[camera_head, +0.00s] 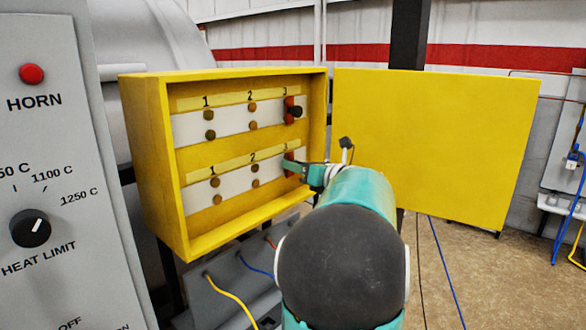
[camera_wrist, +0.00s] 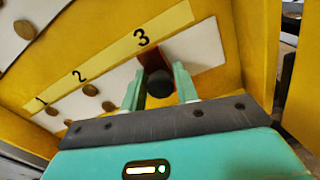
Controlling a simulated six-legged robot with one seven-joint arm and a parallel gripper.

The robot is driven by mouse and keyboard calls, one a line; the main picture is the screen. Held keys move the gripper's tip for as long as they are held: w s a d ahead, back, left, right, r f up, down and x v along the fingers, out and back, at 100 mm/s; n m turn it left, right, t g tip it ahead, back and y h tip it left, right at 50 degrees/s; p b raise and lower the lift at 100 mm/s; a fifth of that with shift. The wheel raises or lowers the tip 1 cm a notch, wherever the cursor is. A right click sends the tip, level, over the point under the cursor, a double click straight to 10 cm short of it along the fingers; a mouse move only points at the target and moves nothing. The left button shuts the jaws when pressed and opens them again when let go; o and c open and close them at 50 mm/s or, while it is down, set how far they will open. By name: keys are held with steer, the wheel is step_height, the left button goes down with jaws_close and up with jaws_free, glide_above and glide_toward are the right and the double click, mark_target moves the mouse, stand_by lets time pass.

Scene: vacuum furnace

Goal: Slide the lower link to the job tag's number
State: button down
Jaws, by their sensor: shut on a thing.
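A yellow box (camera_head: 158,165) stands open with two rows of brass studs, each row numbered 1, 2, 3. The lower link (camera_head: 288,160), a red-brown bar with a black knob, sits at 3 in the lower row. In the wrist view the lower link's black knob (camera_wrist: 158,83) is between my fingers, under the number 3 (camera_wrist: 142,37). My gripper (camera_head: 299,169) is shut on this knob and hides part of the link. The upper link (camera_head: 289,108), also with a black knob, sits at 3 in the upper row. No job tag shows.
The yellow door (camera_head: 430,140) hangs open at right of the box. A grey panel (camera_head: 60,140) with a red HORN button and HEAT LIMIT dial stands at left. Coloured cables (camera_head: 232,297) run below the box. The lower studs at 1 and 2 (camera_wrist: 90,90) are bare.

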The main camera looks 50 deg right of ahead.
steer(key=shift+d, duration=0.15)
steer(key=c, duration=1.5)
jaws_free()
steer(key=o, duration=0.4)
steer(key=shift+w+d, duration=0.15)
steer(key=shift+d, duration=0.05)
steer(key=shift+c, duration=0.2)
steer(key=shift+a, duration=0.2)
steer(key=shift+s+d, duration=0.1)
steer(key=shift+s, duration=0.15)
steer(key=s, duration=1.3)
steer(key=shift+s, duration=0.35)
steer(key=shift+d, duration=0.1)
